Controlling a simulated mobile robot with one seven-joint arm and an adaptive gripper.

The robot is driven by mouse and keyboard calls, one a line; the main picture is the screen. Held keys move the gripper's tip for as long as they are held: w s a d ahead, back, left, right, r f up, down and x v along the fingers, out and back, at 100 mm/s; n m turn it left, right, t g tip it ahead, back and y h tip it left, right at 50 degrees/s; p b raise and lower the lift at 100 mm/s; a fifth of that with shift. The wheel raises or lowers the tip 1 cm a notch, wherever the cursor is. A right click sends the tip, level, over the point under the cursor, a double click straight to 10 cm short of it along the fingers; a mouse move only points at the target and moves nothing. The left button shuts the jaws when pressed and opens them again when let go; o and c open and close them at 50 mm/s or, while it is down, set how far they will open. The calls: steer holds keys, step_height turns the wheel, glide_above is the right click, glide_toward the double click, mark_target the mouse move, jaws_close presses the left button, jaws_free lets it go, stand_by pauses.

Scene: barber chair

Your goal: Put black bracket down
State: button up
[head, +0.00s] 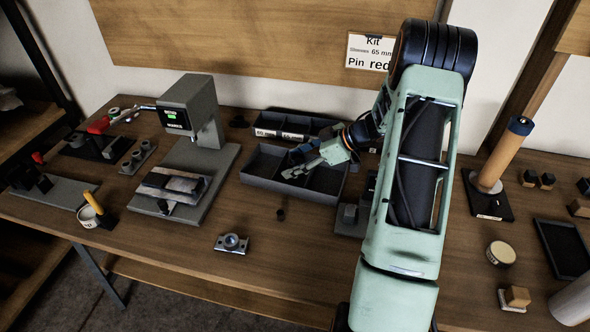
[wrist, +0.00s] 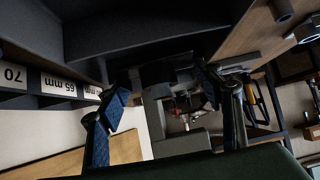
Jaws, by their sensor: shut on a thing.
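My gripper (head: 305,167) is low over the dark divided tray (head: 262,181), its fingers pointing left and down into the tray's area. In the wrist view, my gripper's two blue-padded fingers (wrist: 165,95) stand apart with a dark shape, likely the black bracket (wrist: 160,72), between their tips. The bracket's outline is hard to tell against the dark tray, and in the head view it is mostly hidden by the fingers. I cannot tell whether it touches the tray floor.
A second tray (head: 262,121) with size labels stands behind. A grey press (head: 190,115) stands to the left, and a small metal part with a round boss (head: 232,243) lies in front. A wooden cylinder on a black stand (head: 503,155) is at right. The front middle of the table is mostly clear.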

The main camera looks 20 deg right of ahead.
steer(key=shift+w+d+f, duration=0.1)
steer(key=shift+f, duration=1.55)
steer(key=shift+f, duration=0.15)
steer(key=o, duration=1.1)
steer(key=shift+d+r, duration=0.15)
steer(key=shift+r, duration=0.1)
steer(key=v, duration=1.1)
steer(key=shift+s+d+r, duration=0.15)
steer(key=shift+s+r, duration=0.1)
